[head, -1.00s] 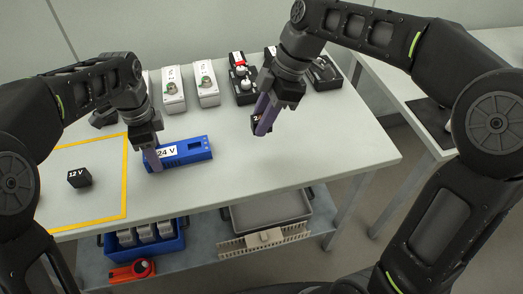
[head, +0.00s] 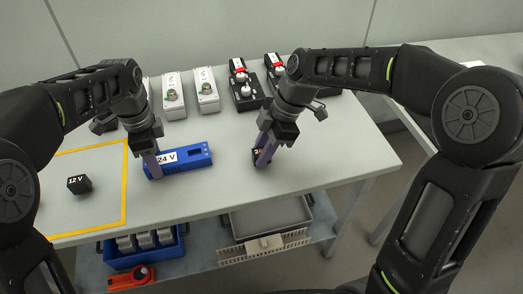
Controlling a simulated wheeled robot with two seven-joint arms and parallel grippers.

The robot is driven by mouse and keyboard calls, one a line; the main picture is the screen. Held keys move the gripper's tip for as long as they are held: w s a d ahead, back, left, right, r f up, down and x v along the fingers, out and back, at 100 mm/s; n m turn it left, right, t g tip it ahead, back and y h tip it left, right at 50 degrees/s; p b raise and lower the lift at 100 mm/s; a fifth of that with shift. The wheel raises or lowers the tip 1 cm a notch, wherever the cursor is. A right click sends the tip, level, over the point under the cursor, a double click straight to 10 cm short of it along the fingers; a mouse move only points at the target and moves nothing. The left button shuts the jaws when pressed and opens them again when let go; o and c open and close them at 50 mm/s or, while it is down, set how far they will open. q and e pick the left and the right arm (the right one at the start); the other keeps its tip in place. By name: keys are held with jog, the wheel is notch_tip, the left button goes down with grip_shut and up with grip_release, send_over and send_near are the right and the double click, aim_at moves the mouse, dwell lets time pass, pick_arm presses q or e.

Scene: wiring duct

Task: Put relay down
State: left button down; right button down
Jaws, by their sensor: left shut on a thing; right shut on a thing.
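A small black relay (head: 257,156) with a white label is between the fingers of my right gripper (head: 264,158), low at the table top right of the blue block. Whether it touches the table I cannot tell. My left gripper (head: 152,166) is shut on the left end of a blue block (head: 190,160) labelled "24 V", which lies on the table. Another black relay (head: 79,184) labelled "12 V" sits inside the yellow-taped area at the left.
White boxes with round buttons (head: 174,95) and black devices with red and white tops (head: 243,90) stand along the back. The table (head: 340,150) is bare to the right. Below are a blue bin (head: 125,258) and a grey tray (head: 270,216).

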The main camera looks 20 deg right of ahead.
jog(key=shift+f, duration=0.1)
jog(key=c, duration=1.2)
grip_release()
jog(key=shift+o, duration=0.2)
jog(key=v, duration=1.2)
pick_arm(q)
jog(key=c, duration=0.6)
grip_release()
jog(key=shift+o, duration=0.2)
